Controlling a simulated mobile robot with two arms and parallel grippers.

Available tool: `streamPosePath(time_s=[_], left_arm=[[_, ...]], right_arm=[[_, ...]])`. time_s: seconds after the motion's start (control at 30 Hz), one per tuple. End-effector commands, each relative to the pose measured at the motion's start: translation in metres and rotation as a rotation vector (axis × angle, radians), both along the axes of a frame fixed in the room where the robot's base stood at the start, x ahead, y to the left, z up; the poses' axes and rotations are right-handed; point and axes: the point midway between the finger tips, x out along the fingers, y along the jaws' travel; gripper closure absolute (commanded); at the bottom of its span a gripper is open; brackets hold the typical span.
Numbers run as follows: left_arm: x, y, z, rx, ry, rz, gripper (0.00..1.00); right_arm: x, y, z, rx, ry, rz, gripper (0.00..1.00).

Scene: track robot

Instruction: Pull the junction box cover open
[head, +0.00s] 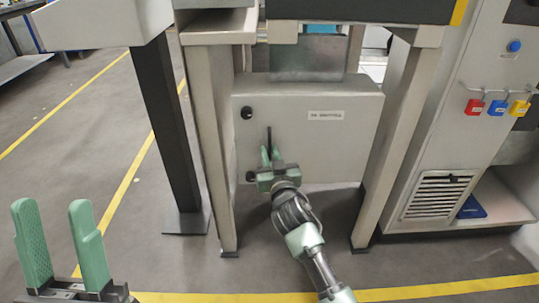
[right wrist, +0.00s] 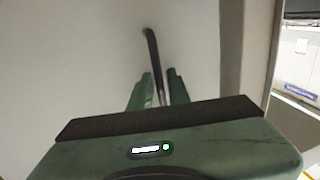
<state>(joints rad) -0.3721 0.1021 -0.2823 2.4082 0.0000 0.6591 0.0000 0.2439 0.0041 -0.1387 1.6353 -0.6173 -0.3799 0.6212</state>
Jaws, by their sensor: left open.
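The junction box (head: 350,145) is a light grey cabinet under a bench, its front cover (head: 310,150) flat and closed as far as I can see. A dark upright handle (head: 269,136) stands on the cover's left part; it also shows in the right wrist view (right wrist: 152,52). My right gripper (head: 270,154) is at the handle, with its green fingers (right wrist: 160,88) close together on either side of the handle's lower part. The exact contact is hard to see. My left gripper (head: 62,235) is open and empty at the lower left, far from the box.
Metal bench legs (head: 212,150) and (head: 395,140) flank the box, with a black post (head: 168,130) to the left. A grey cabinet (head: 445,130) with red, blue and yellow padlocks stands right. The floor in front is clear.

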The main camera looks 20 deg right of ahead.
Motion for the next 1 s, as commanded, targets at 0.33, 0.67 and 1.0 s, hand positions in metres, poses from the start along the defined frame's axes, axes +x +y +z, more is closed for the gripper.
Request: streamPosePath(time_s=[0.33,0.67,1.0], left_arm=[[-0.0005,0.0001,0.0004,-0.001,-0.003,0.0,0.5],[-0.0003,0.0001,0.0004,0.0,-0.002,0.001,0.5],[-0.0003,0.0001,0.0004,0.0,-0.002,0.001,0.5]], right_arm=[[0.0004,0.0,0.0004,0.0,-0.001,0.0,1.0],[0.0003,0.0001,0.0003,0.0,-0.001,0.0,1.0],[0.0002,0.0001,0.0003,0.0,-0.001,0.0,1.0]])
